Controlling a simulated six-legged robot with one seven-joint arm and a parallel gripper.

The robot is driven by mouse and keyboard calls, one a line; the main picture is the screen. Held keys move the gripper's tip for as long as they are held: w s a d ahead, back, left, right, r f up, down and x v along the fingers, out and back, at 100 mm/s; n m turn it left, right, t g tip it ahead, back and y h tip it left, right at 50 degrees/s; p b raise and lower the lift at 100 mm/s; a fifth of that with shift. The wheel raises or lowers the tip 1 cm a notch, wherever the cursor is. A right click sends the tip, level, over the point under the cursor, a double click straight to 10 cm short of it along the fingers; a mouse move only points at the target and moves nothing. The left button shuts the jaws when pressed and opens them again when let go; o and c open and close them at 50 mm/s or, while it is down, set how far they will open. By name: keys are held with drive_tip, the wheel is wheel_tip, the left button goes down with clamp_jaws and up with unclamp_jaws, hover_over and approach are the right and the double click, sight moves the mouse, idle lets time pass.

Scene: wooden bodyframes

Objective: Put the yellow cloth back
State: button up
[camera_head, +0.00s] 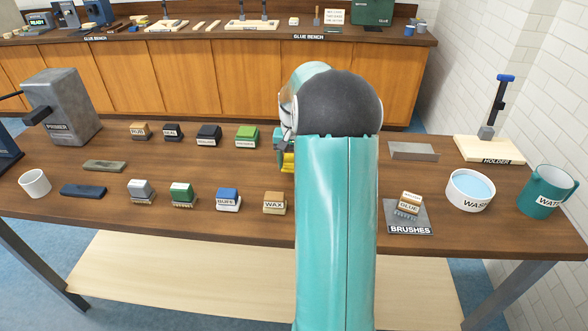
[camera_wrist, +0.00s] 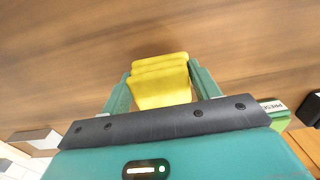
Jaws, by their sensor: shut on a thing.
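The yellow cloth (camera_wrist: 160,78) is a small folded bundle between the two green fingers of my gripper (camera_wrist: 159,70) in the wrist view. My gripper is shut on it. In the head view only a sliver of the yellow cloth (camera_head: 287,162) shows at the left edge of my teal arm, which hides most of the gripper. The cloth is over the middle of the wooden table (camera_head: 110,215), right of the green block (camera_head: 246,137). I cannot tell whether it touches the table.
A row of labelled blocks stands left of my arm, including the wax block (camera_head: 274,202) and the blue buff block (camera_head: 228,200). On the right are the brushes plate (camera_head: 392,214), a grey slab (camera_head: 413,151), the wash bowl (camera_head: 469,190), the holder board (camera_head: 475,150) and a water jug (camera_head: 545,191).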

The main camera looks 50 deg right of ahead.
drive_tip(key=shift+f, duration=1.4)
drive_tip(key=shift+f, duration=0.1)
drive_tip(key=o, duration=0.9)
drive_tip(key=shift+o, duration=0.2)
wheel_tip(320, 180, up, 12)
drive_tip(key=shift+r, duration=0.1)
drive_tip(key=shift+s, duration=0.1)
